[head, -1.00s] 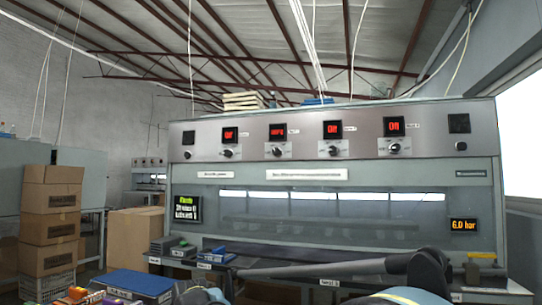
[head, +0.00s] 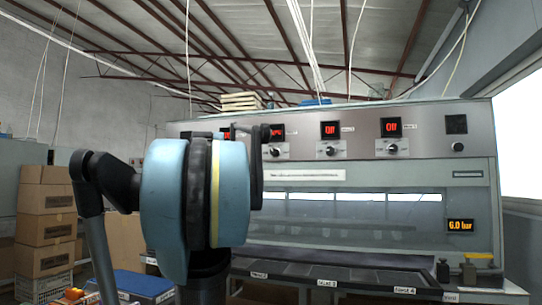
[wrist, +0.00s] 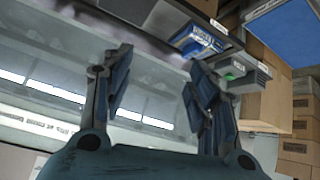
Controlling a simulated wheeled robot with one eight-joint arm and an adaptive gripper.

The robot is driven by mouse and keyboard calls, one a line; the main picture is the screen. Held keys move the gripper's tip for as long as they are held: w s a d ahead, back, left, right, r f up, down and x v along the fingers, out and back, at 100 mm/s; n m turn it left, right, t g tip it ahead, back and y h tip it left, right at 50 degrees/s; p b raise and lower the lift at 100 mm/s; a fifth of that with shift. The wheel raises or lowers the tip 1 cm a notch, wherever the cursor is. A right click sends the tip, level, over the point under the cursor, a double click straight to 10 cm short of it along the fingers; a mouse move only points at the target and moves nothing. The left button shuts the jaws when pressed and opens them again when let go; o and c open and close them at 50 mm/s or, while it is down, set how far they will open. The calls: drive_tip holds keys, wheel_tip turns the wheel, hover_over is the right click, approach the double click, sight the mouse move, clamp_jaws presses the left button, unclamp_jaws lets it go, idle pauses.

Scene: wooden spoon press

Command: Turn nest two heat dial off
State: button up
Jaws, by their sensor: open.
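The second heat dial from the left (head: 276,152) is on the upper panel of the press, under a red-lit display (head: 277,131). That display's text is too small to read surely, and my arm hides part of this area. The two dials to its right (head: 330,151) (head: 392,148) sit under displays that read Off. The leftmost dial is hidden behind my arm. My gripper (head: 263,135) is raised in front of the panel, just left of the second dial in the head view. In the wrist view my gripper (wrist: 158,64) is open, with nothing between its fingers.
The press (head: 400,190) has a glass front above a bench with labelled dark nests (head: 330,275). A yellow-topped block (head: 478,262) stands at right. Cardboard boxes (head: 45,215) are stacked at left, near a blue tray (head: 145,284).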

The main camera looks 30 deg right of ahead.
drive_tip(key=w+d+r+m+t+h, duration=0.1)
drive_tip(key=w+d+r, duration=0.2)
drive_tip(key=d+r, duration=0.35)
drive_tip(key=w+d+r+m+h, duration=0.15)
drive_tip(key=d+r, duration=0.25)
drive_tip(key=r, duration=0.6)
drive_tip(key=m+t+h, duration=0.1)
drive_tip(key=h, duration=0.1)
approach(273, 151)
drive_tip(key=x, duration=1)
drive_tip(key=c, duration=1.1)
